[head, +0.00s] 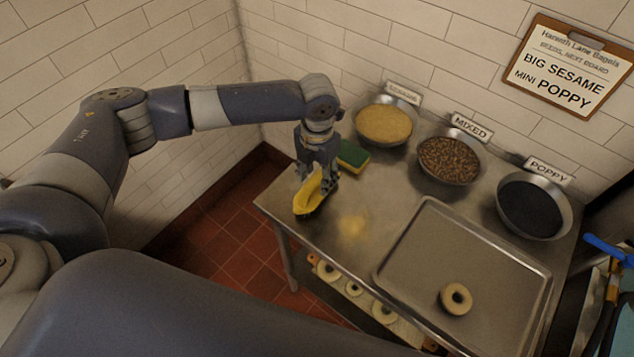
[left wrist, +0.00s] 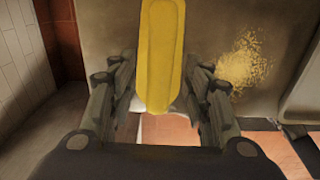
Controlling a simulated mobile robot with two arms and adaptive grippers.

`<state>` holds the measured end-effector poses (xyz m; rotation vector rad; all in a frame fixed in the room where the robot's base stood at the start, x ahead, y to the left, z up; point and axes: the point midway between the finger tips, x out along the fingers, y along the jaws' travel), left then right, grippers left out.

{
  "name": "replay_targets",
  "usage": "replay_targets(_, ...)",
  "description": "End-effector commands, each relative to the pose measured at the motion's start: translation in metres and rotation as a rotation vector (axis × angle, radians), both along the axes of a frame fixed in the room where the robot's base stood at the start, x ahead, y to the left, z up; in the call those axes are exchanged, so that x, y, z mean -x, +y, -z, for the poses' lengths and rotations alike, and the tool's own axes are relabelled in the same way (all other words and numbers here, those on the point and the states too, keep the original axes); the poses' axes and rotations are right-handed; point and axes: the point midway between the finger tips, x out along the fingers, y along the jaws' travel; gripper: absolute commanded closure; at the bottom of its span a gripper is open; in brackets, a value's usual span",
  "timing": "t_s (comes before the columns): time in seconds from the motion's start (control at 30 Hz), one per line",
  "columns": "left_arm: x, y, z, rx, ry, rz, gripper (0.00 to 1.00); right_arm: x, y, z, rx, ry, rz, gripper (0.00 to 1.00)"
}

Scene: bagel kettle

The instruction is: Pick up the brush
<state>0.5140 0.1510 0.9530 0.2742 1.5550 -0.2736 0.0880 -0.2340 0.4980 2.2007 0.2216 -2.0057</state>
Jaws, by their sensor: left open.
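The yellow brush (head: 309,196) is at the left end of the steel table. In the left wrist view its long yellow back (left wrist: 161,55) lies between my two fingers. My left gripper (head: 318,180) points down over the brush from above, with its fingers (left wrist: 160,80) open on either side and a gap showing at each side. The fingers hide part of the brush in the head view, and its bristles hardly show. My right gripper is in neither view.
A yellow-green sponge (head: 353,155) lies just behind the gripper. Sesame (head: 384,124), mixed (head: 450,159) and poppy (head: 532,208) bowls line the back. Scattered seeds (head: 354,226) lie beside the brush. A steel tray (head: 412,272) with one bagel (head: 456,298) is at right; bagels sit on a lower shelf.

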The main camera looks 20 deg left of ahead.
Motion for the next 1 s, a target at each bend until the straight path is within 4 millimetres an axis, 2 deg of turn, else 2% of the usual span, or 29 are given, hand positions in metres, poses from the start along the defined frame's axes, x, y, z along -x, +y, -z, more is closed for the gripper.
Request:
replay_targets(0.17,0.000,0.000,0.017,-0.001,0.000,0.001,0.55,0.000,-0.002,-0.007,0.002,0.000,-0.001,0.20)
replay_targets(0.4,-0.001,0.000,0.020,0.001,-0.002,0.000,0.55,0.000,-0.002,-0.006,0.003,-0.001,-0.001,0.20)
replay_targets(0.6,-0.001,0.000,0.019,0.001,-0.002,0.000,1.00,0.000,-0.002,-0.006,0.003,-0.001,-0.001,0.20)
replay_targets(1.0,-0.001,0.000,0.017,0.001,-0.003,0.000,1.00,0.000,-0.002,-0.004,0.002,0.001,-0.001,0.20)
